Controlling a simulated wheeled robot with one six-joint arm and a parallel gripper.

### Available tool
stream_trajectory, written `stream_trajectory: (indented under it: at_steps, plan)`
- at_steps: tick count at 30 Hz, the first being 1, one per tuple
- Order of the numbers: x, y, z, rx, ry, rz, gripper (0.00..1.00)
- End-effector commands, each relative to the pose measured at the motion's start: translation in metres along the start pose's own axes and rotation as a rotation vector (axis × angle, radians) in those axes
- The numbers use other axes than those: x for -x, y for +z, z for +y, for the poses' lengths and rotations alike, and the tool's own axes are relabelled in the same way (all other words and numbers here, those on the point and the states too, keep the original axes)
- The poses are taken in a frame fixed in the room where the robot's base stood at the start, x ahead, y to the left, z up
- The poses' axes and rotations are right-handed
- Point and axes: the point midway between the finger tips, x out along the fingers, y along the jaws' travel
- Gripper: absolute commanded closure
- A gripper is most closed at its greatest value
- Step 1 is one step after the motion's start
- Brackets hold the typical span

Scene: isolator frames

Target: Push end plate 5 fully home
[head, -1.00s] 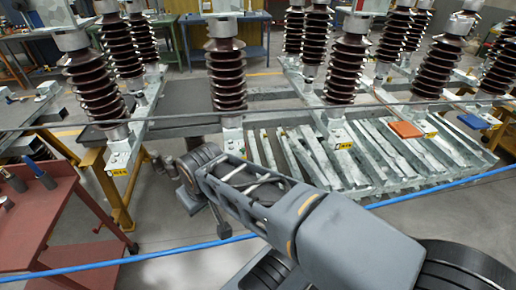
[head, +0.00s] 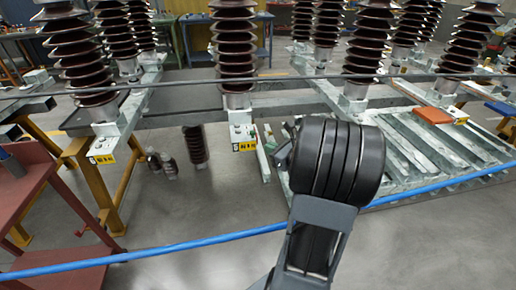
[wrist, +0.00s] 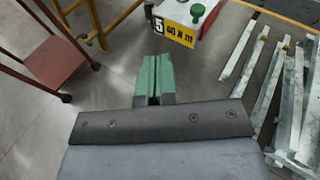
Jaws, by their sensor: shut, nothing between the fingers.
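End plate 5 (wrist: 178,28) shows at the top of the wrist view, with a yellow label reading 5, a green knob and a pale top. In the head view it is the block (head: 243,136) at the end of the middle rail, below a brown insulator. Whether it sits flush cannot be told. My gripper (wrist: 155,62) has green fingers, closed together and empty. They point toward the plate from below in the wrist view, with floor showing between. In the head view my own wrist mostly hides the gripper.
A similar labelled end (head: 102,152) stands at left on a yellow trestle, beside a red cart (head: 35,195). Loose pale metal bars (head: 430,145) lie to the right. A blue line (head: 180,245) crosses in front. Small brown insulators (head: 195,147) stand on the floor.

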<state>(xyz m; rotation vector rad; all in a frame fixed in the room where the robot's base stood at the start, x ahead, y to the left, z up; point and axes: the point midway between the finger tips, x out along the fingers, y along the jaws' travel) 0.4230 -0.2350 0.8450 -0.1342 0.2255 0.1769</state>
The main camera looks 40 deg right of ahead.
Motion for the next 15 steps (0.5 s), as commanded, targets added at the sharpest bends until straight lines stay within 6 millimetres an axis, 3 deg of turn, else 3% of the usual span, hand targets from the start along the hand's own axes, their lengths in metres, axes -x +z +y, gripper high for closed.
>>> stream_trajectory:
  at_steps: [1, 7, 15]
  plan:
    - [0.003, -0.014, -0.014, -0.053, -0.052, -0.016, 1.00]
    - [0.002, -0.024, -0.039, -0.144, -0.141, -0.055, 1.00]
    - [-0.045, -0.022, -0.045, -0.146, -0.141, -0.056, 1.00]
